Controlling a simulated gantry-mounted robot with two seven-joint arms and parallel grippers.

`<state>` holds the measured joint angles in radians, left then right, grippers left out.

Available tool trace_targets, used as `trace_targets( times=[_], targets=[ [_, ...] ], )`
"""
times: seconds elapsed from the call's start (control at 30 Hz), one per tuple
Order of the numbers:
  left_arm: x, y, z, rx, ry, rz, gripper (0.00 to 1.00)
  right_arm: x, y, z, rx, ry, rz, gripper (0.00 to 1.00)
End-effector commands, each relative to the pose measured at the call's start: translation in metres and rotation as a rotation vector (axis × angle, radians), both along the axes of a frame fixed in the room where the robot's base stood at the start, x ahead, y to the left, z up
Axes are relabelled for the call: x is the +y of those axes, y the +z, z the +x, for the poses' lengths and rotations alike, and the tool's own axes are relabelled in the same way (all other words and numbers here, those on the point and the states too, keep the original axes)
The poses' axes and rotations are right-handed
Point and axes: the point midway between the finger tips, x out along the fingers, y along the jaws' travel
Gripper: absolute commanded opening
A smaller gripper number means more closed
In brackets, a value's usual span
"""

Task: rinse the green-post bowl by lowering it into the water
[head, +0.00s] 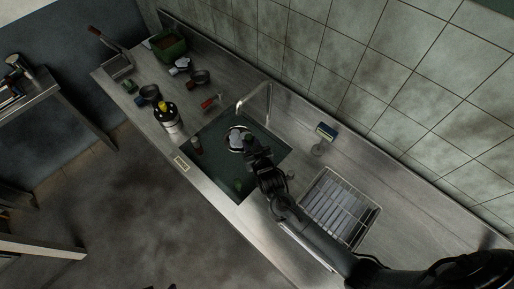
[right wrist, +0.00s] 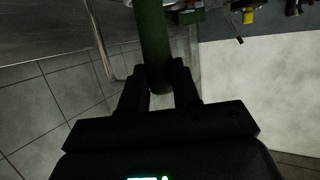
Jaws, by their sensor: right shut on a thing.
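My right gripper (head: 256,156) is over the sink (head: 216,178) of dark, greenish water. In the right wrist view it is shut on an upright green post (right wrist: 153,45), which stands between its two fingers. A pale round bowl-like thing (head: 236,139) shows just beyond the gripper in the head view, partly hidden by it. I cannot tell whether that is the bowl on the green post, or whether it touches the water. My left gripper is not in view.
A tap (head: 255,95) arches at the sink's back edge.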

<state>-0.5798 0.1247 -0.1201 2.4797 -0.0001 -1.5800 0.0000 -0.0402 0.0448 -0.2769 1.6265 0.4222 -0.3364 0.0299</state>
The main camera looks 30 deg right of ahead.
Motion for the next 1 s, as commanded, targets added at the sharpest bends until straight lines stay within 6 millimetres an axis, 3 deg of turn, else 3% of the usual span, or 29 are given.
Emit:
trace_targets(
  times=[0.1,0.33,0.93,1.0],
  targets=[
    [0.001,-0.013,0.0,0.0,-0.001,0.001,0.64,0.007,-0.001,0.011,-0.011,-0.01,0.002,0.0],
    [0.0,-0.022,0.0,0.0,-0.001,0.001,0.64,0.013,0.005,0.021,-0.019,-0.013,-0.002,0.0],
    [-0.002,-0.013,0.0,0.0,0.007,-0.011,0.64,0.014,0.009,0.021,-0.021,-0.012,-0.003,0.0],
    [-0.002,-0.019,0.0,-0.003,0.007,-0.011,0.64,0.014,0.001,0.021,-0.021,-0.012,-0.003,0.0]
  ],
)
